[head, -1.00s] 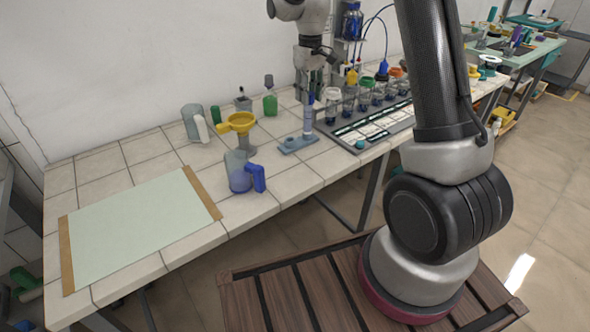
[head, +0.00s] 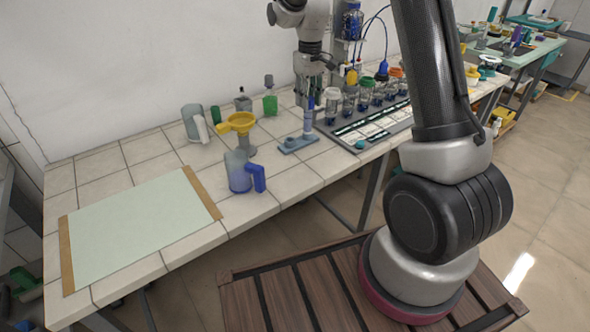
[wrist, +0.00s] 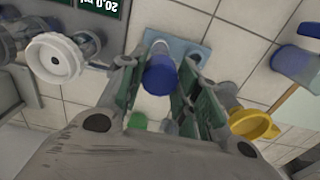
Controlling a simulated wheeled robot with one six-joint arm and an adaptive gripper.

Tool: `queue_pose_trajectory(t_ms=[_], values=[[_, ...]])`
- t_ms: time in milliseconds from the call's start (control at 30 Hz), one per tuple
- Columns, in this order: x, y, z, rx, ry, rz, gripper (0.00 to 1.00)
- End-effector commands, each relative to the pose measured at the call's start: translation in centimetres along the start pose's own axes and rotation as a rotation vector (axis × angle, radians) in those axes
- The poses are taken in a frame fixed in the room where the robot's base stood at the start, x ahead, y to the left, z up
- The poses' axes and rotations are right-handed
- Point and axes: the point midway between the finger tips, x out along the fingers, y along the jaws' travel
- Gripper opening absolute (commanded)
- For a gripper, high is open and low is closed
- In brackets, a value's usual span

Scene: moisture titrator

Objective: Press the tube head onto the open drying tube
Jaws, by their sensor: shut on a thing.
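My gripper (head: 310,92) is at the back of the bench, pointing down above a blue stand (head: 298,144). In the wrist view its green-padded fingers (wrist: 160,84) are shut on the blue tube head (wrist: 161,74). The pale drying tube (head: 308,122) stands upright in the stand, directly below the head. The stand also shows in the wrist view (wrist: 188,50). The head lines up with the tube in the head view. The join is too small to tell whether they touch, and the head hides most of the tube from the wrist.
A yellow funnel (head: 238,121) stands left of the stand, with a blue-handled jug (head: 238,172) in front. A grey jug (head: 190,124) and green bottle (head: 270,103) stand behind. Several jars (head: 348,104) and a grey tray (head: 375,130) are to the right. The front-left mat (head: 135,225) is bare.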

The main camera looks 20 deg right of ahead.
Motion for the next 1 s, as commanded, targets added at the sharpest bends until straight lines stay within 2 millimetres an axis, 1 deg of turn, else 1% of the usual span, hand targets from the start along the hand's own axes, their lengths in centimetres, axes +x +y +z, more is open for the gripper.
queue_pose_trajectory(t_ms=[133, 333, 367, 400, 467, 500, 1000], values=[[0.34, 0.00, 0.01, 0.000, 0.000, 0.000, 0.00], [0.29, 0.00, 0.01, 0.000, 0.000, 0.000, 0.00], [0.29, 0.00, 0.01, 0.000, 0.000, 0.000, 0.38], [0.29, 0.00, 0.01, 0.000, 0.000, 0.000, 0.46], [0.29, 0.00, 0.01, 0.000, 0.000, 0.000, 0.56], [0.29, 0.00, 0.01, 0.000, 0.000, 0.000, 0.58], [0.27, 0.00, 0.00, 0.000, 0.000, 0.000, 0.58]])
